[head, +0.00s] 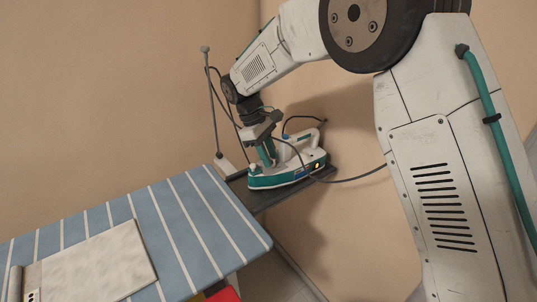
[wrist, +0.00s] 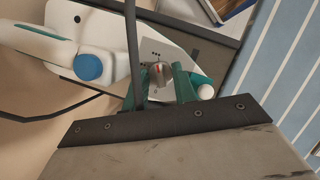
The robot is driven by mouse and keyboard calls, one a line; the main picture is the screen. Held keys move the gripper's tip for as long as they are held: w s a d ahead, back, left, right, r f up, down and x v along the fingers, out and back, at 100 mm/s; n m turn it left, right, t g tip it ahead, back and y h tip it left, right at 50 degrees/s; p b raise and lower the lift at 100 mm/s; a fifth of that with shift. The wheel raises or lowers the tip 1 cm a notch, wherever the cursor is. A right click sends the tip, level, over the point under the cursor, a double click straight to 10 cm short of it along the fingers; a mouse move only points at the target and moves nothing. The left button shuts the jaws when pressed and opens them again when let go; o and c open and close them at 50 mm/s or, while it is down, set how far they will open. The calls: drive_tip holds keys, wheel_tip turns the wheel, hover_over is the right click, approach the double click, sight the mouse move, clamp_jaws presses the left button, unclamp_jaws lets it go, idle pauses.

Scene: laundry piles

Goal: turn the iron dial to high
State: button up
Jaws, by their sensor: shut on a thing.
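Dots and a "0" are printed around the dial. My gripper (head: 267,158) reaches down onto the iron from above. In the wrist view its green fingers stand on either side of the dial, shut on it. The head view hides the dial behind the fingers. A blue knob (wrist: 89,67) sits by the iron's white handle (wrist: 35,42).
The iron stands on a dark rest (head: 265,199) beside the blue-striped ironing board (head: 190,225). A pale folded cloth (head: 95,262) lies on the board. A thin upright pole (head: 211,105) stands behind. A dark cord (head: 355,179) runs off the iron's right side. Walls are close behind.

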idle(0.5)
drive_tip(key=o, duration=1)
drive_tip(key=shift+c, duration=0.2)
